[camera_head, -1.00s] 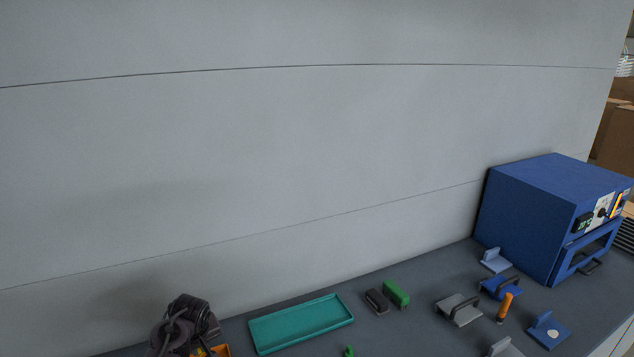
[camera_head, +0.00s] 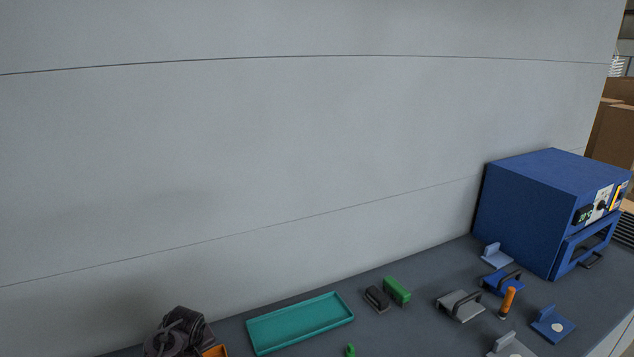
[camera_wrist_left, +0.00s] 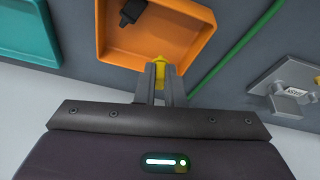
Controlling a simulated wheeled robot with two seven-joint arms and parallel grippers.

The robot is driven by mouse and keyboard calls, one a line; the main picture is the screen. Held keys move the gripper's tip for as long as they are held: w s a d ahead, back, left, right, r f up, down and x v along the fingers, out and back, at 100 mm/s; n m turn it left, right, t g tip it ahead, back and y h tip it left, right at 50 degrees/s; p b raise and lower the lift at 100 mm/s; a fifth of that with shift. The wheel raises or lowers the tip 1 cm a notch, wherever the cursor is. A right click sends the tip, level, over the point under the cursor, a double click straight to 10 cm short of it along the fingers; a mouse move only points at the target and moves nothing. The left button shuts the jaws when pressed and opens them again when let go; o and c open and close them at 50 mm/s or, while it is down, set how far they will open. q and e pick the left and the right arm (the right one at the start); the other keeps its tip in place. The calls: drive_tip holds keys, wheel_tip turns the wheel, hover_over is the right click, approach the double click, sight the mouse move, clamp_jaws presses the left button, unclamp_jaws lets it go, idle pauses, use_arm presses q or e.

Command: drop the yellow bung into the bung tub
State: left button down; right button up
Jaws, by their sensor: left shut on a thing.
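The yellow bung (camera_wrist_left: 159,60) is between the fingertips of my left gripper (camera_wrist_left: 160,72), which is shut on it. In the left wrist view it overlaps the near rim of the orange bung tub (camera_wrist_left: 176,60); its exact height over the tub is hard to tell. A black piece (camera_wrist_left: 132,12) lies inside the tub. In the head view only a corner of the orange tub (camera_head: 215,351) shows, beside my dark left wrist, and the yellow bung is hidden. My right gripper is in neither view.
A teal tray (camera_head: 300,323) lies right of the tub in the head view. Beyond are a black block (camera_head: 377,299), a green block (camera_head: 397,290), grey and blue handled plates, an orange-handled tool (camera_head: 507,302) and a blue oven-like box (camera_head: 535,212). A wall runs behind.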

use_arm(q)
drive_tip(key=shift+r, duration=0.1)
drive_tip(key=c, duration=1.5)
unclamp_jaws()
drive_tip(key=shift+o, duration=0.2)
drive_tip(key=b+v, duration=0.1)
drive_tip(key=v, duration=0.6)
drive_tip(key=shift+r+b, duration=0.3)
drive_tip(key=shift+r, duration=0.05)
drive_tip(key=shift+s, duration=0.15)
